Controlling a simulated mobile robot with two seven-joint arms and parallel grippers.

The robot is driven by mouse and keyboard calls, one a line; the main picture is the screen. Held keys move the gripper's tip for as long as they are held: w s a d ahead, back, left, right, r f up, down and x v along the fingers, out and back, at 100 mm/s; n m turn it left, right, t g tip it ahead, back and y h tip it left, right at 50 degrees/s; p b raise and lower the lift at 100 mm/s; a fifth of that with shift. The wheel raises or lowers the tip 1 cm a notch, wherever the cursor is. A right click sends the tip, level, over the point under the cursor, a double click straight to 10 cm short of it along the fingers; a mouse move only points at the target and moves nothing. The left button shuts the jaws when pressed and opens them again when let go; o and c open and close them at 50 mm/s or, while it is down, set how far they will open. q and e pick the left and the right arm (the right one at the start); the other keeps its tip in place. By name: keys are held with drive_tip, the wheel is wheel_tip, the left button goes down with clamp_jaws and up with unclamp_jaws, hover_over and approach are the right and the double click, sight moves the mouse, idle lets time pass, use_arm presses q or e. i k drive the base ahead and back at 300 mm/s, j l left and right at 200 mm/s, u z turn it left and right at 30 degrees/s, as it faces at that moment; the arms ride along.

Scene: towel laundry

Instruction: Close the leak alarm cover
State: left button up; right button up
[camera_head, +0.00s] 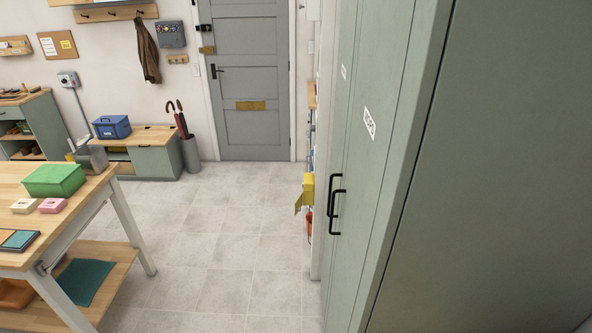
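A small yellow box (308,187) sticks out past the left edge of the tall green cabinet, at about the height of its handles. A yellow flap (299,204) hangs at its lower left and looks like an open cover. I cannot read any label, so I cannot tell for sure that this is the leak alarm. Much of the box is seen edge-on, and the cabinet hides what lies behind it. Neither of my grippers is in view.
The tall green cabinet (385,130) with black handles (334,205) fills the right side. A red object (309,222) sits below the yellow box. A wooden workbench (90,195) stands at left. The tiled floor (230,230) between is clear up to the grey door (250,80).

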sight(298, 204)
drive_tip(key=i+j, duration=0.15)
drive_tip(key=j, duration=0.15)
drive_tip(key=i+j, duration=0.1)
drive_tip(key=j, duration=0.15)
drive_tip(key=i+j, duration=0.15)
drive_tip(key=j, duration=0.15)
drive_tip(key=i+j, duration=0.4)
drive_tip(key=i, duration=0.2)
drive_tip(key=i+j+z, duration=0.1)
drive_tip(key=i+j, duration=0.3)
drive_tip(key=i, duration=0.2)
drive_tip(key=i+j, duration=0.45)
drive_tip(key=i+l, duration=0.25)
drive_tip(key=i, duration=0.15)
drive_tip(key=z, duration=0.05)
